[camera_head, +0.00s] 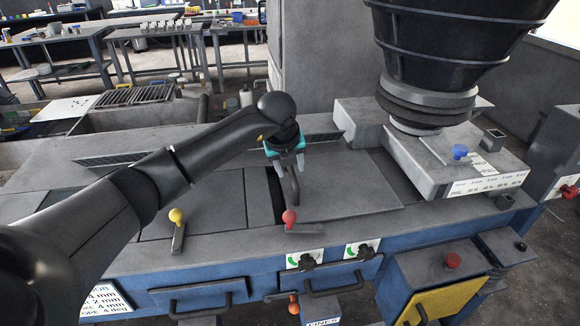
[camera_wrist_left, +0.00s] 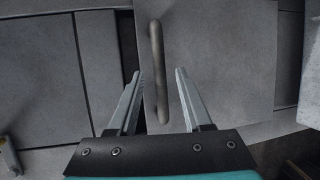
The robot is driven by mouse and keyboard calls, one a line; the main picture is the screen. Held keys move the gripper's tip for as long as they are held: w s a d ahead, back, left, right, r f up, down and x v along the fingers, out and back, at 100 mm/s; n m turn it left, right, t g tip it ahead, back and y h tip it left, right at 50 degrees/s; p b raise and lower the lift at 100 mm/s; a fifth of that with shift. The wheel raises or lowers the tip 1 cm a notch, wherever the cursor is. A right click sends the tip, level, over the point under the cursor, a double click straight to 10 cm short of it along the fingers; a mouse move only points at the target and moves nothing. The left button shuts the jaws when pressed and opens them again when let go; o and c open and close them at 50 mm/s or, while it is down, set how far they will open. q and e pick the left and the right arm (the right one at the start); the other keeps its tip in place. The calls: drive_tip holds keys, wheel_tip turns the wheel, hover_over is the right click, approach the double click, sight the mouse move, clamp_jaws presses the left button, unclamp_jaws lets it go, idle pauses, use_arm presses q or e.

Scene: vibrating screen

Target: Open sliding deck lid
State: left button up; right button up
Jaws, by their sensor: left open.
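The deck lid (camera_head: 345,185) is a flat grey panel on top of the machine, lying slightly askew, with a narrow dark gap (camera_head: 262,198) along its left side. It fills the middle of the left wrist view (camera_wrist_left: 225,60). A grey bar handle (camera_head: 293,188) stands near the lid's left edge. My left gripper (camera_head: 287,167), with teal parts, is above the handle, pointing down. In the left wrist view its open fingers (camera_wrist_left: 158,74) lie on either side of the handle (camera_wrist_left: 158,50), with space on both sides. Whether the fingertips reach its depth is unclear.
Red (camera_head: 290,217) and yellow (camera_head: 176,216) ball-topped levers stand along the deck's front edge. A black ribbed hopper (camera_head: 450,50) hangs above a grey box at the right. Grey deck panels (camera_head: 195,205) lie left of the gap. Workbenches stand behind.

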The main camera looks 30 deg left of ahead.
use_arm(q)
clamp_jaws()
idle(1.3)
